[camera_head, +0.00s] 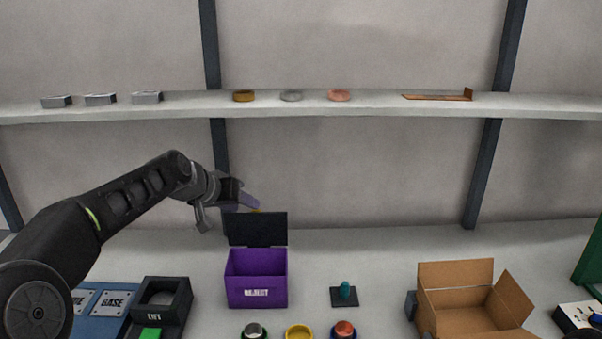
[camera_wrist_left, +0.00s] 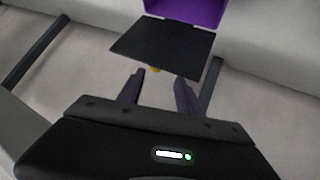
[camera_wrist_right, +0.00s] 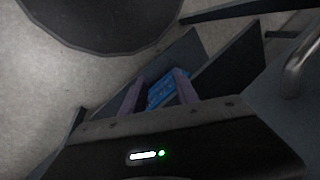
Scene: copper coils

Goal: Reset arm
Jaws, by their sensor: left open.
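My left gripper (camera_head: 228,212) is open and raised behind the upright black lid (camera_head: 257,230) of the purple reject bin (camera_head: 256,278). In the left wrist view, the fingers (camera_wrist_left: 159,88) are apart with nothing between them, and the black lid (camera_wrist_left: 165,48) lies beyond their tips. A small yellowish bit (camera_wrist_left: 155,69) shows at the lid's edge. My right gripper (camera_wrist_right: 157,88) shows only in its wrist view, with its fingers apart. A blue surface (camera_wrist_right: 165,90) shows between them; its distance is hard to tell.
The shelf (camera_head: 370,104) holds metal blocks (camera_head: 100,99), three rings (camera_head: 291,96) and a copper-coloured bracket (camera_head: 440,97). Dark posts (camera_head: 483,172) stand behind.

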